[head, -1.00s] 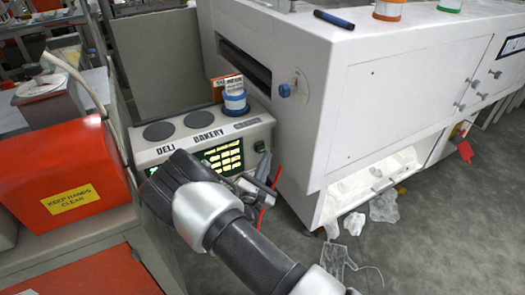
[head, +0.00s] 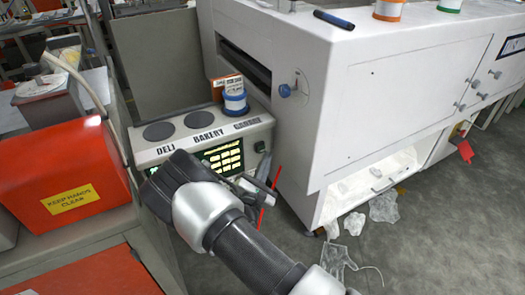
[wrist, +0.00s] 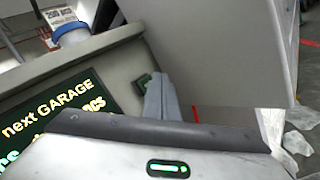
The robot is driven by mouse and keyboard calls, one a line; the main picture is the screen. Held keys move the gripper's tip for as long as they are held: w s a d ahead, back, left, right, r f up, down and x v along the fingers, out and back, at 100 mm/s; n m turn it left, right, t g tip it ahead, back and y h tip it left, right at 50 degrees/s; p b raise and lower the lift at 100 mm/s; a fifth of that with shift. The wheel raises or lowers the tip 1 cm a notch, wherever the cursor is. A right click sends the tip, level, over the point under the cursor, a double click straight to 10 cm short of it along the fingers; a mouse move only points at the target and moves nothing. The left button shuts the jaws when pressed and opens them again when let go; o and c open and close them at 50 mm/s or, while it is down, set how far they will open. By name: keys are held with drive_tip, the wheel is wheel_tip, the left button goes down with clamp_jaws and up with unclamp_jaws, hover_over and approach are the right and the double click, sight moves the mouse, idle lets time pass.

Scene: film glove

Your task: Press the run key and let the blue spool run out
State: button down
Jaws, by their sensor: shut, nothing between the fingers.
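The blue spool (head: 235,104) has a white middle and stands on the GARAGE place at the right end of the grey machine's top. In the wrist view the key (wrist: 143,81) is just left of my fingertips. My gripper (wrist: 160,82) is shut and empty, close to the key; I cannot tell whether it touches. My arm hides part of the front display (head: 222,157).
A orange-red hood (head: 65,165) with a KEEP HANDS CLEAR label stands at left. A large white cabinet (head: 400,80) borders the machine at right. An orange box (head: 226,87) stands behind the spool. Two dark round places on the machine top are empty.

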drive_tip(key=shift+w+a, duration=0.1)
drive_tip(key=shift+w, duration=0.05)
idle(0.4)
drive_tip(key=shift+w+a, duration=0.15)
drive_tip(key=shift+w, duration=0.05)
drive_tip(key=shift+w+a+b, duration=0.25)
drive_tip(key=shift+w+b, duration=0.05)
drive_tip(key=shift+w, duration=0.1)
idle(0.8)
drive_tip(key=shift+s+d, duration=0.1)
drive_tip(key=shift+s, duration=0.05)
drive_tip(key=shift+s+d+p, duration=0.35)
drive_tip(key=shift+s+p, duration=0.1)
drive_tip(key=shift+s, duration=0.15)
drive_tip(key=s+d+p, duration=0.1)
drive_tip(key=s, duration=0.1)
drive_tip(key=s+d+p, duration=0.1)
drive_tip(key=s+d, duration=0.1)
drive_tip(key=shift+s, duration=0.1)
idle(0.5)
